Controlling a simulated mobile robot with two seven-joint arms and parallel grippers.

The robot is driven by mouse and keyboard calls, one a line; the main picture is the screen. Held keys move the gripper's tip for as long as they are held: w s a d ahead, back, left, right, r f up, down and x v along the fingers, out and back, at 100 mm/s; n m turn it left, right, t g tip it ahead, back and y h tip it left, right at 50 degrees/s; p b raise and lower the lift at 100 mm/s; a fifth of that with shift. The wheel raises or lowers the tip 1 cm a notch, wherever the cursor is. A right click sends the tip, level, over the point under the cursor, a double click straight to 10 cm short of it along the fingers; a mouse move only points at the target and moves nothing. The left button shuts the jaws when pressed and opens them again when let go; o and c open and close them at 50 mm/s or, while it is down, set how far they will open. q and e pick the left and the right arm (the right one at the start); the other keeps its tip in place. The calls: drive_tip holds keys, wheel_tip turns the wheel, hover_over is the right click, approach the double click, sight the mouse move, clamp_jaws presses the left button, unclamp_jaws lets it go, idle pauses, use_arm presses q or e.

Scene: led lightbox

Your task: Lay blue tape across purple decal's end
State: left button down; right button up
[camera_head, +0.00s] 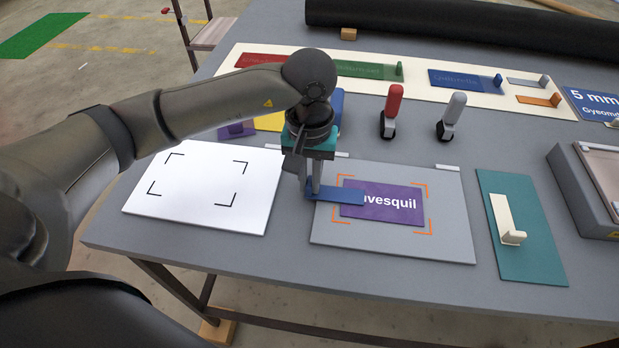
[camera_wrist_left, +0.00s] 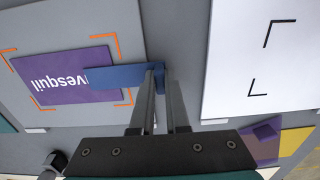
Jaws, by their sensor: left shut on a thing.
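The purple decal (camera_head: 389,213) with white lettering ending "vesquil" lies on a grey board (camera_head: 330,237), inside orange corner marks. My left gripper (camera_head: 313,193) is shut on the blue tape (camera_head: 343,197), a short flat strip. The strip points right and overlaps the decal's left end, covering the start of the lettering. The left wrist view shows the tape (camera_wrist_left: 112,77) between the fingertips (camera_wrist_left: 160,72) and over the end of the decal (camera_wrist_left: 62,75). I cannot tell whether the strip touches the decal. My right gripper is not in view.
A white board (camera_head: 203,215) with black corner marks lies left of the grey board. A teal board (camera_head: 535,260) with a cream handled tool (camera_head: 505,218) lies right. Red (camera_head: 391,108) and grey (camera_head: 452,114) handled tools stand behind. A long tray (camera_head: 415,96) holds coloured strips.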

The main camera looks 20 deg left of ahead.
use_arm(q)
drive_tip(key=shift+f, duration=0.1)
drive_tip(key=c, duration=1.4)
unclamp_jaws()
drive_tip(key=o, duration=0.6)
drive_tip(key=shift+c, duration=0.2)
wheel_tip(320, 180, up, 15)
drive_tip(key=p, duration=0.1)
drive_tip(key=shift+r, duration=0.2)
